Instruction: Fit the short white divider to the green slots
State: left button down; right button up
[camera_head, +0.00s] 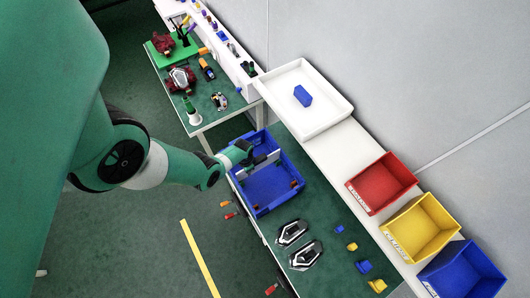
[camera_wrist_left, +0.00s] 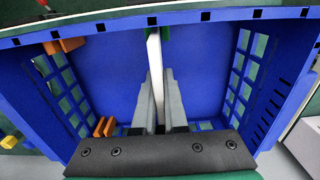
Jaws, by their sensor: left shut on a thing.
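A blue crate (camera_head: 268,187) stands on the green-topped table in the head view, and its inside fills the left wrist view (camera_wrist_left: 110,75). My left gripper (camera_head: 262,159) reaches into the crate. In the left wrist view its two grey fingers (camera_wrist_left: 160,95) are shut on the short white divider (camera_wrist_left: 154,60), which stands on edge between them. A green slot piece (camera_wrist_left: 166,34) shows at the crate's far wall, right beside the divider's far end. I cannot tell whether the divider is seated in it. The opposite green slot is hidden. My right gripper is not in view.
Orange slot pieces (camera_wrist_left: 72,44) sit along the crate walls. A white tray (camera_head: 318,115) and red (camera_head: 381,182), yellow (camera_head: 422,226) and blue bins (camera_head: 462,273) stand on the shelf behind.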

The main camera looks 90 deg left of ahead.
pick_arm(q)
jog(key=shift+f, duration=0.1)
jog(key=shift+f+b, duration=1.45)
jog(key=shift+b, duration=0.05)
jog(key=shift+f+b, duration=1.15)
jog(key=shift+b, duration=0.05)
jog(key=shift+f, duration=0.1)
jog(key=shift+f, duration=0.15)
